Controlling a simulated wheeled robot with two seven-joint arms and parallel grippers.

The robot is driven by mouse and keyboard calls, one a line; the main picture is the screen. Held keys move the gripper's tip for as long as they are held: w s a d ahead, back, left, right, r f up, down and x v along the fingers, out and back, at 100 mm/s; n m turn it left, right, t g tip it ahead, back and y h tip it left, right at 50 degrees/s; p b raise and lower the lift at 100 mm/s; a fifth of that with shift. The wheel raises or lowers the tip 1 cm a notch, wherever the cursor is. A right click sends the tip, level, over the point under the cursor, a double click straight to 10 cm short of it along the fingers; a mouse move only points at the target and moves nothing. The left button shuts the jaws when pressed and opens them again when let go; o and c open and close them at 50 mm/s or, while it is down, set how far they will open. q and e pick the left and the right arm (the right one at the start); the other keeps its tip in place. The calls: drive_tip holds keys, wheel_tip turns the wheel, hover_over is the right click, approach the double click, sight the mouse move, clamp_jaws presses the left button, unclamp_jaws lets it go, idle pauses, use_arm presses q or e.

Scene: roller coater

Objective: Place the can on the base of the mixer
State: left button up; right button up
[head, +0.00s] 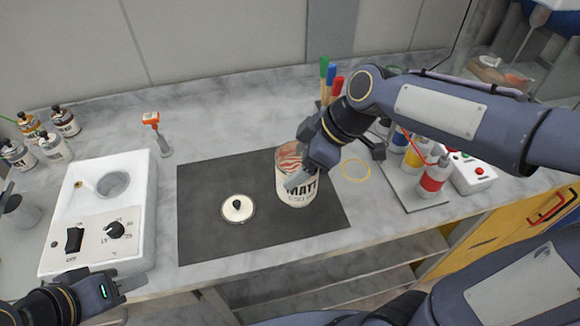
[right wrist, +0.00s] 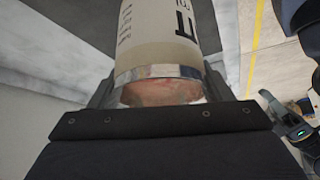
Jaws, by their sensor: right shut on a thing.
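The can (head: 296,188), white with black "MATT" lettering and an open top with reddish streaks inside, is over the right part of the dark mat (head: 210,195). My right gripper (head: 298,172) is shut on its upper part from the right. In the right wrist view the can (right wrist: 165,35) sits between the fingers; I cannot tell whether its bottom touches the mat. A round lid with a black knob (head: 238,208) lies left of the can. My left gripper (head: 122,287) is at the lower left, apart from everything; its jaws are unclear. I cannot identify the mixer's base with certainty.
A white device with a round well and knob (head: 97,250) stands left of the mat. Coloured bottles (head: 432,181) and a box with a red button (head: 478,172) are at right. A yellow ring (head: 356,162) marks the counter.

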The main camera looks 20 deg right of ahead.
sight(294, 162)
drive_tip(key=w+f, duration=0.4)
drive_tip(key=f, duration=0.1)
drive_tip(key=shift+w+d+f, duration=0.2)
drive_tip(key=shift+w, duration=0.1)
drive_tip(key=shift+w+f, duration=0.2)
drive_tip(key=shift+f, duration=1.6)
drive_tip(key=shift+f, duration=0.15)
drive_tip(key=o, duration=1.7)
